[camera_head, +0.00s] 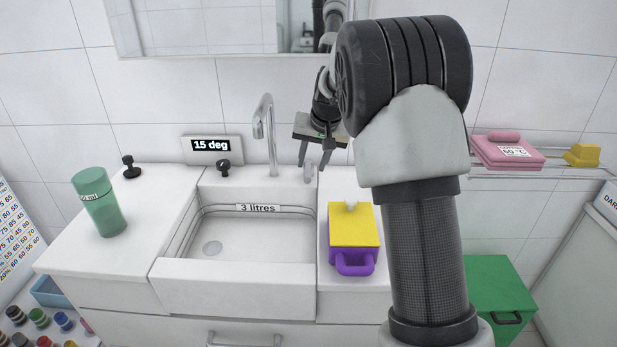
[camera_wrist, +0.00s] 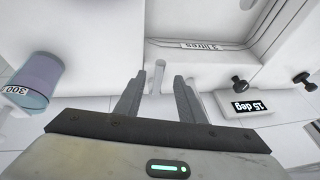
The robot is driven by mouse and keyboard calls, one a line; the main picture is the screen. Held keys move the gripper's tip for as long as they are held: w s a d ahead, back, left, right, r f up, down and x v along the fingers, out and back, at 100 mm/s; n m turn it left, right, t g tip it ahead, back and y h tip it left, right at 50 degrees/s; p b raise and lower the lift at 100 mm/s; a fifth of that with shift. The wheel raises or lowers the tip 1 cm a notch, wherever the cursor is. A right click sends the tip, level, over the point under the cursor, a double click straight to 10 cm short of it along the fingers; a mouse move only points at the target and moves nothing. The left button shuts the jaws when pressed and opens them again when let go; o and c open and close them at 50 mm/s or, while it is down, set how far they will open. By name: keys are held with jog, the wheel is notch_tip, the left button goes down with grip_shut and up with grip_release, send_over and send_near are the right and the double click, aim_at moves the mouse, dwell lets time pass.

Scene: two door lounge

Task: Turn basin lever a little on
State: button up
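The white basin (camera_head: 245,243) is set in the counter, with a tall chrome tap (camera_head: 266,130) at its back edge. A small pale upright lever (camera_head: 308,173) stands right of the tap. My gripper (camera_head: 315,164) points down over the basin's back right corner, close to the lever. In the wrist view the gripper (camera_wrist: 158,82) is open, with the slim lever (camera_wrist: 158,76) showing between its two fingers. I see no clear contact. The display (camera_head: 211,145) behind the basin reads 15 deg. It also shows in the wrist view (camera_wrist: 249,105).
A black knob (camera_head: 224,167) sits left of the tap, another (camera_head: 131,166) further left. A green cup (camera_head: 99,203) stands on the left counter. A yellow-topped purple container (camera_head: 354,238) stands right of the basin. A cup marked 300 (camera_wrist: 42,78) shows in the wrist view.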

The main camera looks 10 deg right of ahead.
aim_at(308, 176)
jog(key=x, duration=0.6)
jog(key=shift+w+f+b, duration=0.2)
jog(key=shift+f+b, duration=0.15)
jog(key=shift+b, duration=0.05)
grip_shut()
